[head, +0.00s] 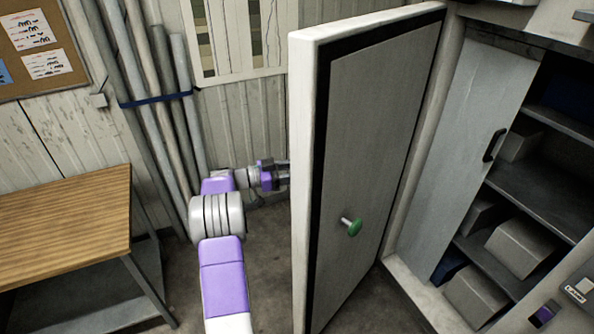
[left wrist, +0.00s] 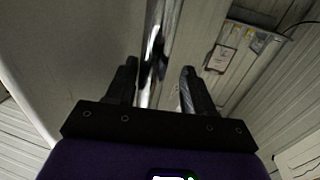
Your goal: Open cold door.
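The cold door (head: 375,150) stands swung open, its grey inner face with black seal turned toward me. A green knob (head: 353,228) sticks out of that face. My left gripper (head: 285,175) is at the door's outer side, partly hidden behind its white edge. In the left wrist view my left gripper (left wrist: 158,88) has its two dark fingers apart. A shiny upright metal part (left wrist: 151,60), perhaps the door's handle, shows between them; I cannot tell whether they touch it.
The doorway at right shows a grey panel with a dark handle (head: 494,145) and shelves (head: 545,190) with boxes (head: 522,248). A wooden-topped table (head: 65,220) stands at left. Pipes (head: 160,90) lean on the wall behind my left arm. Some floor is clear beside the door.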

